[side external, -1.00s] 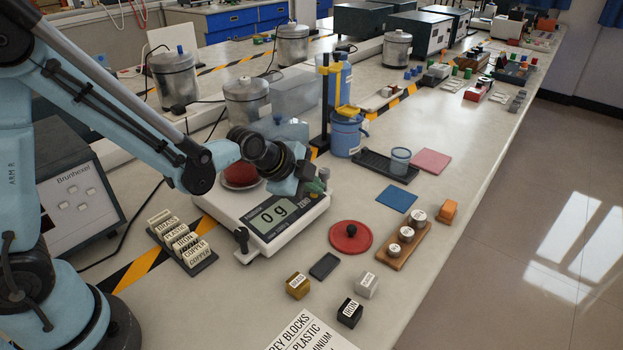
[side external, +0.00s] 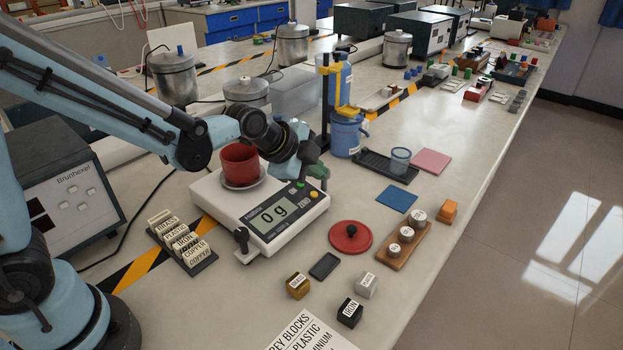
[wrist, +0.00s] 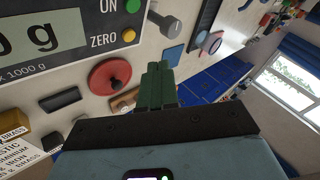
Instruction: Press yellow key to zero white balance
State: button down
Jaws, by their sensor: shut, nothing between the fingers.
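The white balance (side external: 237,220) stands on the bench with its display (side external: 273,215) reading "0 g". Its yellow key (side external: 314,195), beside the word ZERO, is uncovered; the yellow key also shows in the wrist view (wrist: 129,36). A green key (side external: 300,185) marked ON is beside it. A red cup (side external: 240,165) sits on the balance pan. My gripper (side external: 320,172) is shut and empty, above and behind the key end of the balance, apart from the yellow key. In the wrist view its green fingers (wrist: 158,78) are together.
A red lid (side external: 350,238), a wooden block with weights (side external: 403,240) and small labelled blocks (side external: 298,286) lie in front of and right of the balance. A rack of labelled plates (side external: 183,240) is at left.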

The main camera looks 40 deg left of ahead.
jog(key=shift+d+r, duration=0.2)
jog(key=shift+r, duration=0.85)
jog(key=s+a+r+n+y, duration=0.1)
jog(key=s+a+n, duration=0.2)
jog(key=s+n, duration=0.4)
jog(key=s+a+r+n+g, duration=0.1)
jog(key=s+a+n, duration=0.3)
jog(key=s+n, duration=0.3)
jog(key=s, duration=0.3)
jog(key=shift+a+r+n+y, duration=0.2)
jog(key=shift+a+n+y, duration=0.1)
jog(key=shift+n+y, duration=0.1)
jog(key=c, duration=1.8)
grip_release()
jog(key=shift+c, duration=0.2)
